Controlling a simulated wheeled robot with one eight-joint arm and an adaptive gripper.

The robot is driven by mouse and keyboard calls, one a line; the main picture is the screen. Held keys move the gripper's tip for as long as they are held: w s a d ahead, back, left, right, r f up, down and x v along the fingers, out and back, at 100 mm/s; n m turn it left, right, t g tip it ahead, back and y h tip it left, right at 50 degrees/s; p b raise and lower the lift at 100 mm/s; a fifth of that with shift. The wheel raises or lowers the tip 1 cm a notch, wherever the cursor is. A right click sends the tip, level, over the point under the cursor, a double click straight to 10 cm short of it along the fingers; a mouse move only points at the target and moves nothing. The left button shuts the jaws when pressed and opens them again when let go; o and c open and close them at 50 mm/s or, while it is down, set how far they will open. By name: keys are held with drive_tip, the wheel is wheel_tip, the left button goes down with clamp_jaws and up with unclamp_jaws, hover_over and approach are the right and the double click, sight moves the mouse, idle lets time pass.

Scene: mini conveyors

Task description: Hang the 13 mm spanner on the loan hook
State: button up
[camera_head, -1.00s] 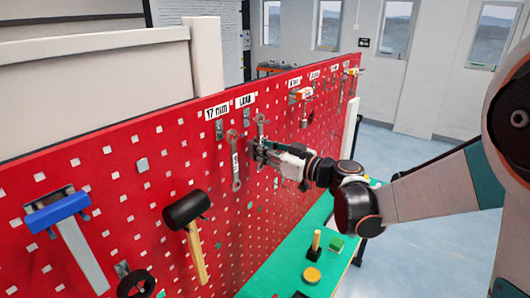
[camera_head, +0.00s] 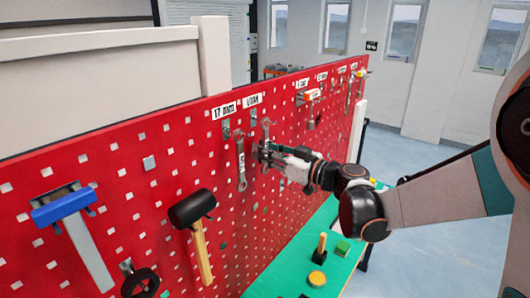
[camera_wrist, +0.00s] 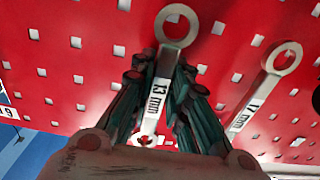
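The 13 mm spanner (camera_wrist: 160,80) is grey with a white "13 mm" label. In the wrist view it stands between my gripper's fingers (camera_wrist: 164,78), which are closed in on its shank. Its ring end is beyond the fingertips. In the head view the spanner (camera_head: 266,130) is upright in my gripper (camera_head: 263,152), in front of the red board. Its upper end is just right of and below the loan hook (camera_head: 253,117), under the "LOAN" label (camera_head: 253,99). I cannot tell whether its ring is around the hook or beside it.
The 17 mm spanner (camera_head: 241,163) hangs left of my gripper, close by. A black mallet (camera_head: 192,208) and a blue-headed hammer (camera_head: 62,206) hang further left. More tools hang at the right. A green bench (camera_head: 275,277) with small items lies below.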

drive_tip(key=shift+o, duration=1.4)
